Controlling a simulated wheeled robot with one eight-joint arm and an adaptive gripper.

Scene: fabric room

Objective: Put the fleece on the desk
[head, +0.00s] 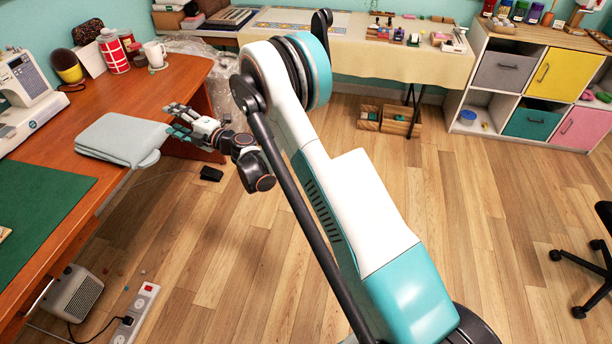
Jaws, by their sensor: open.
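A folded light grey-green fleece (122,138) lies on the wooden desk (180,78), near its right edge, with one corner hanging a little past the edge. My gripper (172,118) is open, just right of the fleece at the desk's edge, its fingers pointing left towards it. The fingertips are close to the fleece's right side; I cannot tell whether they touch it. Nothing shows between the fingers.
A sewing machine (25,95), a green mat (40,215), a white mug (155,54) and a red patterned tin (112,52) are on the desk. A power strip (138,312) and a heater (72,293) are on the floor below. The floor at right is mostly clear.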

